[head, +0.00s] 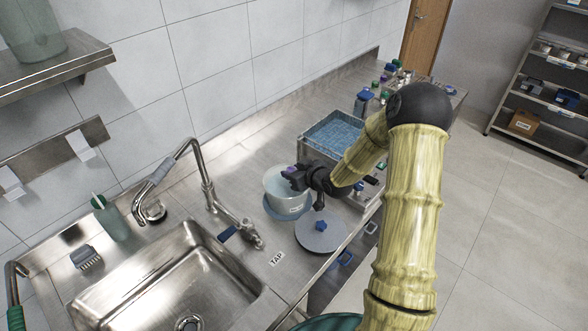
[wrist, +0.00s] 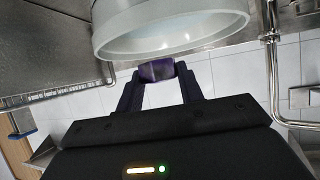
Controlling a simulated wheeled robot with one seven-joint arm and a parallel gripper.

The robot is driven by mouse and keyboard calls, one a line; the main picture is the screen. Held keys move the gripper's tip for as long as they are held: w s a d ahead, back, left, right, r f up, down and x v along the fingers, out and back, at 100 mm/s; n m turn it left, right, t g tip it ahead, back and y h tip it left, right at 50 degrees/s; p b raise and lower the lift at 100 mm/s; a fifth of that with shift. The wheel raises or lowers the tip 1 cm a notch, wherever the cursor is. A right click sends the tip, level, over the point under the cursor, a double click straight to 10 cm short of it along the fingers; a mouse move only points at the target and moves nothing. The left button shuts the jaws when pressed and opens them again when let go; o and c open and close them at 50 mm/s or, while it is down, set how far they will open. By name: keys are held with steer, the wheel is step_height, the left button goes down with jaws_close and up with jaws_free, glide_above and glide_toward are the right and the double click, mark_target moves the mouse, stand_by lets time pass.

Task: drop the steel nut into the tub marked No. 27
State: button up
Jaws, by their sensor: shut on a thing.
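My gripper (head: 292,176) is shut on a small dark purple piece. The piece also shows between the fingertips in the wrist view (wrist: 157,71). It is about nut-sized and appears to be the nut, though it looks purple, not steel-coloured. A whitish round tub (head: 285,203) stands on the counter on a blue round base. My gripper is at the tub's upper right side in the head view. In the wrist view the tub (wrist: 170,30) lies just past the fingertips. I can read no No. 27 mark on it.
A grey round lid (head: 320,238) with a blue knob lies beside the tub. A crate (head: 309,152) with blue contents stands behind. The sink (head: 165,290) and tap (head: 205,180) are to the left. Several bottles stand at the far counter end.

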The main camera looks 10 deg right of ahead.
steer(key=shift+f+b, duration=0.3)
steer(key=shift+f, duration=0.5)
steer(key=o, duration=1.1)
steer(key=b+v, duration=0.1)
steer(key=v, duration=1.6)
steer(key=shift+s, duration=0.25)
